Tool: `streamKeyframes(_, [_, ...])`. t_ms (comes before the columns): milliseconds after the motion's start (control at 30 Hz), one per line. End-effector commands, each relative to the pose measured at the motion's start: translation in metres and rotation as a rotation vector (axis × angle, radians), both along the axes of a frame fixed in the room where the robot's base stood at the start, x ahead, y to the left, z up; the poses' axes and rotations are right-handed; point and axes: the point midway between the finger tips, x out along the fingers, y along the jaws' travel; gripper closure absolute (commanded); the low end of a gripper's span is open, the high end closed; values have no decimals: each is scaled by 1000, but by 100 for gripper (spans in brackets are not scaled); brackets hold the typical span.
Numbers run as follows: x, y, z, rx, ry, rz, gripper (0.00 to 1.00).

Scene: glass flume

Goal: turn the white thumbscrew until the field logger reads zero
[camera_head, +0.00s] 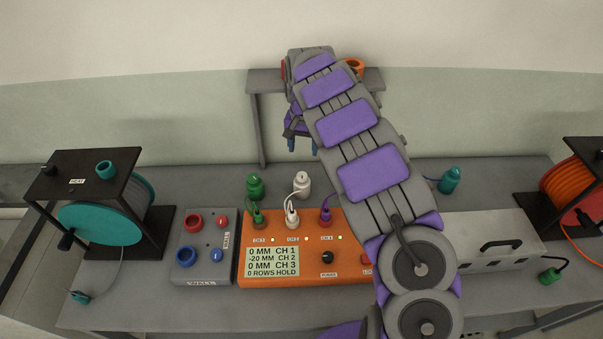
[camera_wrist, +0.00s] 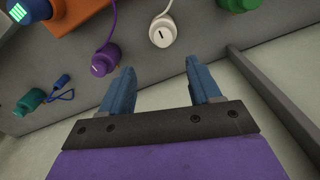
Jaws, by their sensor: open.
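The orange field logger (camera_head: 305,245) stands on the bench. Its screen reads 0 MM CH 1, -20 MM CH 2, 0 MM CH 3 and 0 ROWS HOLD. A white cord runs from its white plug to the white thumbscrew unit (camera_head: 303,183) behind it. In the wrist view the white thumbscrew (camera_wrist: 163,33) shows a dark line on its face. My gripper (camera_head: 302,146) is above and behind it, open and empty. In the wrist view my fingertips (camera_wrist: 160,68) are apart, with the thumbscrew beyond the gap, untouched.
A green unit (camera_head: 256,186) stands left of the white one. A purple unit (camera_wrist: 104,60), hidden by my arm in the head view, is on its other side. A teal unit (camera_head: 449,180) stands farther right. A grey raised shelf (camera_head: 262,85) stands behind.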

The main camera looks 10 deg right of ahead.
Motion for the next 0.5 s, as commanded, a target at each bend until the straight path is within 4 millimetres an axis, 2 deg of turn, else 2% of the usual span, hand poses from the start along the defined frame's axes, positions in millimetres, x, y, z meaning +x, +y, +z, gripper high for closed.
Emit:
streamKeyframes(267, [4,5,-14,9,-1,5,37])
streamKeyframes(500, [3,3,-47,9,5,3,37])
